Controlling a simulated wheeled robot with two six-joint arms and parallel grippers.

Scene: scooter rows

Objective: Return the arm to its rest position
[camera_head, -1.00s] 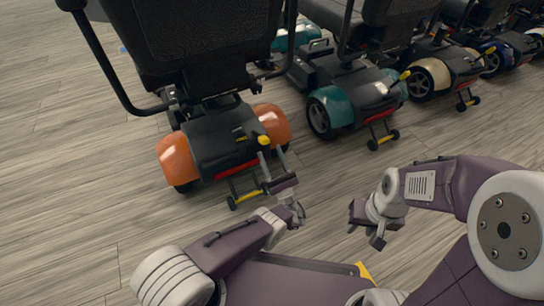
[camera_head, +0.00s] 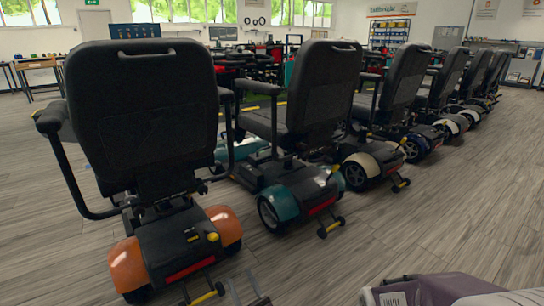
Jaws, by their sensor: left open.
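The two grey fingers of my left gripper (camera_head: 246,290) show at the bottom edge, apart and with nothing seen between them. They are just behind and to the right of the rear of the orange scooter (camera_head: 180,243). That scooter has a yellow knob (camera_head: 213,237) at its rear, and the fingers are apart from the knob. The rest of my left arm is below the picture. Part of my purple right arm (camera_head: 430,290) shows at the bottom right; its gripper is out of view.
A teal scooter (camera_head: 290,203) stands to the right of the orange one. A cream scooter (camera_head: 362,170), a blue scooter (camera_head: 412,148) and others continue the row toward the back right. The wooden floor (camera_head: 450,220) at the right is clear.

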